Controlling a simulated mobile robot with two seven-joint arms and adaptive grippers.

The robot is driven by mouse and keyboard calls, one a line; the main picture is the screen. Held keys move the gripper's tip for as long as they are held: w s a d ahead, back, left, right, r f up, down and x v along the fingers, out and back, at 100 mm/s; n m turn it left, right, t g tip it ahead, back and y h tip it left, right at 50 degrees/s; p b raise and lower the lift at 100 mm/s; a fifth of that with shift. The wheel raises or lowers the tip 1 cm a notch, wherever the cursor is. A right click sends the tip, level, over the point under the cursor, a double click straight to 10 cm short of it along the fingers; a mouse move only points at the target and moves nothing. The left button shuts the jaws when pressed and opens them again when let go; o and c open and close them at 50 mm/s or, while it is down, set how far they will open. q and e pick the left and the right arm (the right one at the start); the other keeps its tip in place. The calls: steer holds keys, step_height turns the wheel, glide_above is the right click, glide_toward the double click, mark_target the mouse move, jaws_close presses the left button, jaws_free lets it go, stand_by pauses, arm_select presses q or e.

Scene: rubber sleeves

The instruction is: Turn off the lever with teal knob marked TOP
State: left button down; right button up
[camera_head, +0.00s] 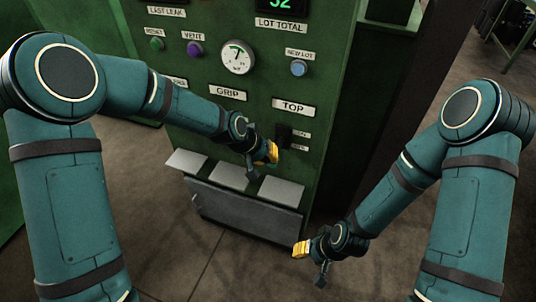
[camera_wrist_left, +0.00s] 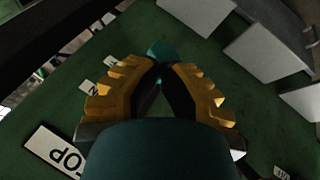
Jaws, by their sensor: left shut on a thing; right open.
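The TOP label (camera_head: 294,107) is on the green panel, above a dark lever slot (camera_head: 284,133) with small labels at its right. My left gripper (camera_head: 270,153) is at the lower end of this slot. In the left wrist view, my left gripper (camera_wrist_left: 160,76) has its yellow-ridged fingers closed around the teal knob (camera_wrist_left: 160,50), whose far part shows beyond the fingertips. The TOP label (camera_wrist_left: 57,151) also shows there at lower left. The lever's shaft is hidden by the gripper. My right gripper (camera_head: 301,249) is open and empty, low in front of the cabinet at the right.
The panel also carries a gauge (camera_head: 237,57), a green button (camera_head: 157,44), a purple button (camera_head: 194,49) and a blue button (camera_head: 299,68). A GRIP label (camera_head: 228,93) is left of TOP. Grey plates (camera_head: 281,191) jut out below the lever. Floor (camera_head: 240,270) in front is clear.

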arm_select(q)
steer(key=shift+f+b, duration=0.45)
steer(key=shift+f, duration=0.4)
steer(key=shift+r, duration=0.3)
steer(key=shift+r+p, duration=0.55)
steer(key=shift+r, duration=0.1)
